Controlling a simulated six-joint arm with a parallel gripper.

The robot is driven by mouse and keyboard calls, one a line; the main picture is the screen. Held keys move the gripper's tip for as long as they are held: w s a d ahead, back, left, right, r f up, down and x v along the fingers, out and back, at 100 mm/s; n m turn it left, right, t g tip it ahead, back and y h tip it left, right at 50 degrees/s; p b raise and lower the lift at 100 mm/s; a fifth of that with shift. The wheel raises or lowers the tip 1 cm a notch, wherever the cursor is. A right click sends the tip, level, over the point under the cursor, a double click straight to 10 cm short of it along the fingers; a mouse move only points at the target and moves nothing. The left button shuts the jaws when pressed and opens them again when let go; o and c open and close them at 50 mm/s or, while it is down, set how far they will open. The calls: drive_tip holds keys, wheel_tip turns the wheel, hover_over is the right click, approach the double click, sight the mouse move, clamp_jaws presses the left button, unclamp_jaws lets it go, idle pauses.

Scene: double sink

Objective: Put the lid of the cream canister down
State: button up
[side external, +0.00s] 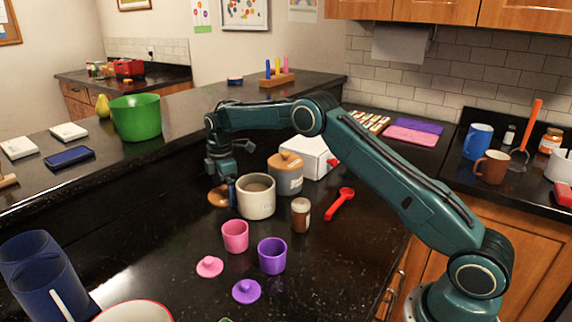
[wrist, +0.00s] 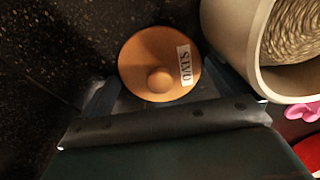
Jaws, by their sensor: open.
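The cream canister (side external: 256,203) stands upright and uncovered on the dark counter; its pale contents show inside. It also shows at the upper right in the wrist view (wrist: 238,42). Its round wooden lid (side external: 216,197) lies on the counter just left of the canister. In the wrist view the lid (wrist: 140,55) shows its knob and a white label facing up. My gripper (side external: 223,184) is low over the lid and open. In the wrist view its fingers (wrist: 160,88) are apart on either side of the lid, and the right one is close to the canister.
A grey canister (side external: 287,182) with a wooden lid stands behind. A brown jar (side external: 301,215), red scoop (side external: 340,204), pink cup (side external: 235,236) and purple cup (side external: 272,256) are nearby. The pink lid (side external: 209,267) and purple lid (side external: 246,292) lie in front. Counter left of my gripper is clear.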

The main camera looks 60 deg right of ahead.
sight(224, 186)
drive_tip(key=shift+r, duration=0.2)
wheel_tip(224, 186, up, 12)
idle(0.5)
drive_tip(key=shift+r, duration=0.1)
idle(0.5)
drive_tip(key=s+a+r+m+t, duration=0.35)
drive_tip(key=s+r+m, duration=0.35)
drive_tip(key=s+r, duration=1.1)
drive_tip(key=s+a+f+m+t, duration=0.1)
drive_tip(key=s+f+m, duration=0.2)
drive_tip(key=s, duration=1)
drive_tip(key=s+a+f+m+t, duration=0.1)
drive_tip(key=s+f+m, duration=0.2)
drive_tip(key=s+f, duration=0.4)
drive_tip(key=s, duration=0.7)
drive_tip(key=shift+f+m, duration=0.25)
drive_tip(key=shift+m, duration=0.05)
